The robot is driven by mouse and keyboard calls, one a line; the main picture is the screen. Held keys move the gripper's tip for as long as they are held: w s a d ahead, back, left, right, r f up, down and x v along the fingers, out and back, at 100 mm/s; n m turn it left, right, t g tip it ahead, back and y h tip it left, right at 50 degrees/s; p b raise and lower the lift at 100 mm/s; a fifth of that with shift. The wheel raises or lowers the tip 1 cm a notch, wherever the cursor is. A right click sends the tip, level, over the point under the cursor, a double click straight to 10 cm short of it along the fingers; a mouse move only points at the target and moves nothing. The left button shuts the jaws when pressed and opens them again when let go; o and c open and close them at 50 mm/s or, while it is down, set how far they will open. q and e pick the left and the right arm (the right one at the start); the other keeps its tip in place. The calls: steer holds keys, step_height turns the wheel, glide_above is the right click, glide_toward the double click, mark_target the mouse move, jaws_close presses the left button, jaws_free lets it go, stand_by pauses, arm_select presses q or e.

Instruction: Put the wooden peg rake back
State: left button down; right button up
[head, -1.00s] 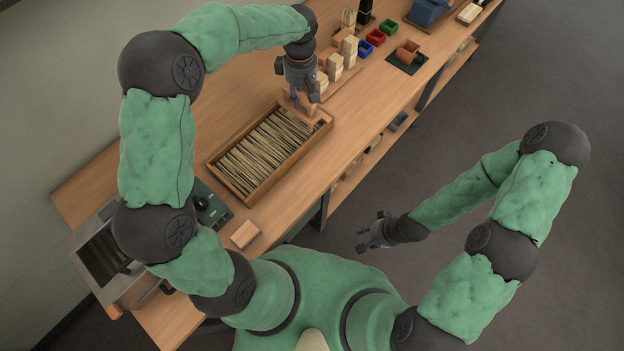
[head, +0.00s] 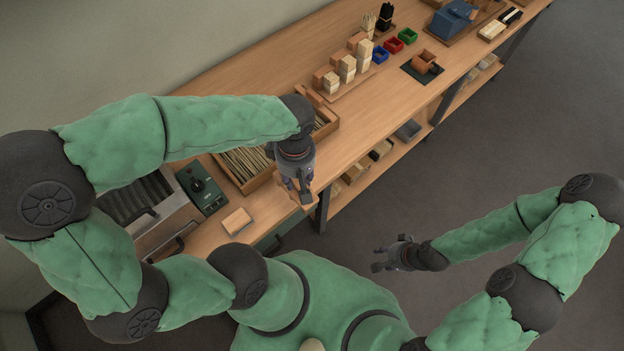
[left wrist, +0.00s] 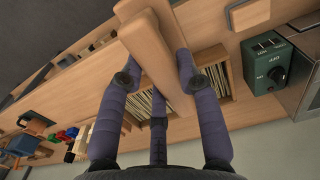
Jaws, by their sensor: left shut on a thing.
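My left gripper (head: 300,192) hangs near the front edge of the bench in the head view, just in front of the long wooden tray (head: 262,182) of bristle sticks. In the left wrist view its fingers (left wrist: 157,74) are closed on the wooden peg rake (left wrist: 150,45), a pale bar with a crosspiece. The rake is mostly hidden by the gripper in the head view, and I cannot see its pegs. My right gripper (head: 380,259) is open and empty, over the floor away from the bench.
Stacked wooden blocks (head: 347,68), blue, red and green bins (head: 394,45) and a brown cup on a dark mat (head: 424,62) stand farther along. The bench between has free room.

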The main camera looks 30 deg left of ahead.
arm_select(q)
steer(key=shift+s+d+f, duration=0.25)
steer(key=shift+s+f, duration=0.05)
steer(key=shift+s, duration=0.4)
steer(key=shift+w+f, duration=0.2)
steer(key=shift+f, duration=0.05)
steer(key=w+a+f+b, duration=0.4)
steer(key=w+f+b, duration=0.1)
steer(key=w+f, duration=0.7)
steer(key=shift+w+a+f, duration=0.15)
steer(key=shift+w+f, duration=0.15)
steer(key=shift+w, duration=0.05)
steer(key=shift+f, duration=0.1)
steer(key=shift+f+b, duration=0.15)
steer(key=shift+b, duration=0.2)
steer(key=c, duration=0.9)
jaws_free()
steer(key=shift+o, duration=0.2)
